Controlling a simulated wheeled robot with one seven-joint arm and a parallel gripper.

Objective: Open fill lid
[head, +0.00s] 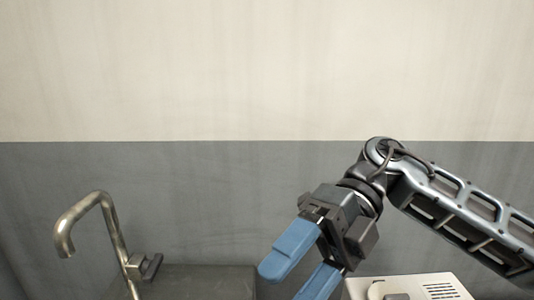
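My gripper (288,284) is at the lower middle, pointing down and left. Its two blue fingers are apart, with nothing seen between them; the nearer fingertip is cut off by the bottom edge. A cream machine (458,290) shows only its top at the lower right, to the right of my fingers. Its top has a vent grille, a dark square part and a pale rounded part (376,290) at the left. I cannot tell whether the rounded part is the fill lid, or whether any lid is open or shut. The machine's front is out of view.
A bent metal faucet (97,207) with a dark handle stands at the lower left. A dark grey surface (210,283) lies between it and my gripper. A wall, cream above and grey below, stands behind. The space above the faucet is clear.

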